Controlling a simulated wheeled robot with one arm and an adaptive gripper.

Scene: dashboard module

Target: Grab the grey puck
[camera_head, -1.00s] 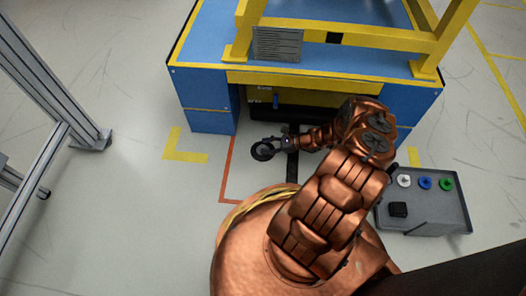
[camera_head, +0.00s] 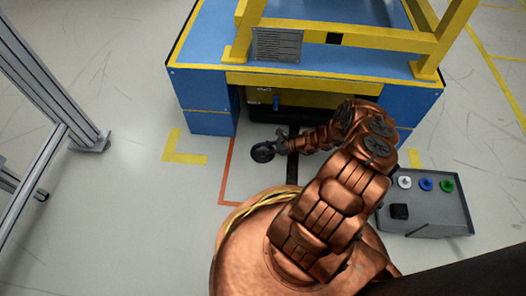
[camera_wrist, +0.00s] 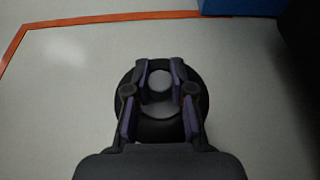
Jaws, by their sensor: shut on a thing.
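The grey puck (camera_head: 262,153) shows in the head view as a dark round disc at the end of my arm, left of the centre. In the wrist view it is a dark disc with a lighter grey round middle (camera_wrist: 160,82). My gripper (camera_head: 278,148) reaches it from the right. In the wrist view my gripper (camera_wrist: 160,92) has a finger on each side of the grey middle and is shut on it. The fingers hide part of the disc. I cannot tell whether the puck touches the floor.
A blue and yellow bench (camera_head: 205,60) stands ahead, with a dark opening under it. A grey tray (camera_head: 440,220) at the right holds white, blue and green pucks and a black block. A metal frame stands at the left. Orange and yellow lines mark the floor.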

